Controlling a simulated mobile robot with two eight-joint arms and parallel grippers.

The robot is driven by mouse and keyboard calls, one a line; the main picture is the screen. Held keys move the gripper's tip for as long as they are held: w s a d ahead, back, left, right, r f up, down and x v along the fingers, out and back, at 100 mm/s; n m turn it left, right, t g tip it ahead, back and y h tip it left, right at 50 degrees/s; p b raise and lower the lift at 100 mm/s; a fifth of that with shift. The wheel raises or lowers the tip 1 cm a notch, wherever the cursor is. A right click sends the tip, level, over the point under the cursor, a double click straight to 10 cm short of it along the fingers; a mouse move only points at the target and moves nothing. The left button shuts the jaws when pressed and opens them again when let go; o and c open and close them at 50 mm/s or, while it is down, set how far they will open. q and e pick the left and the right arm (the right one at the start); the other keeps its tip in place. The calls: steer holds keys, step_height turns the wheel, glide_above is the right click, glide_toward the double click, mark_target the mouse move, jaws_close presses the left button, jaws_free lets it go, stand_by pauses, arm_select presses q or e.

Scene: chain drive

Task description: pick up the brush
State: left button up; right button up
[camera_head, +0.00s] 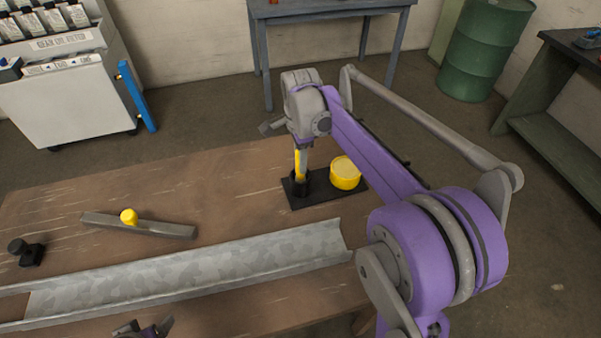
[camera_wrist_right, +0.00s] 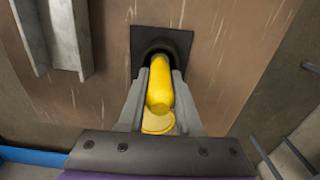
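The brush (camera_head: 298,163) stands upright with its yellow handle out of a black holder (camera_head: 300,186) on a black base plate (camera_head: 322,195). In the right wrist view the handle (camera_wrist_right: 160,88) lies between the two grey fingers of my right gripper (camera_wrist_right: 161,75). The fingertips appear to press on both sides of the handle, just above the holder. The brush's lower end is hidden in the holder. My left gripper (camera_head: 143,329) is partly in view at the bottom edge; its fingers cannot be made out clearly.
A round yellow tin (camera_head: 345,173) sits on the plate beside the holder. A grey metal channel (camera_head: 200,270) crosses the wooden table (camera_head: 225,175). A grey bar (camera_head: 160,228) with a yellow knob (camera_head: 129,216) and a small black object (camera_head: 27,252) lie to the left.

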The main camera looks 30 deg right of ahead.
jaws_close()
steer(key=shift+r, duration=0.1)
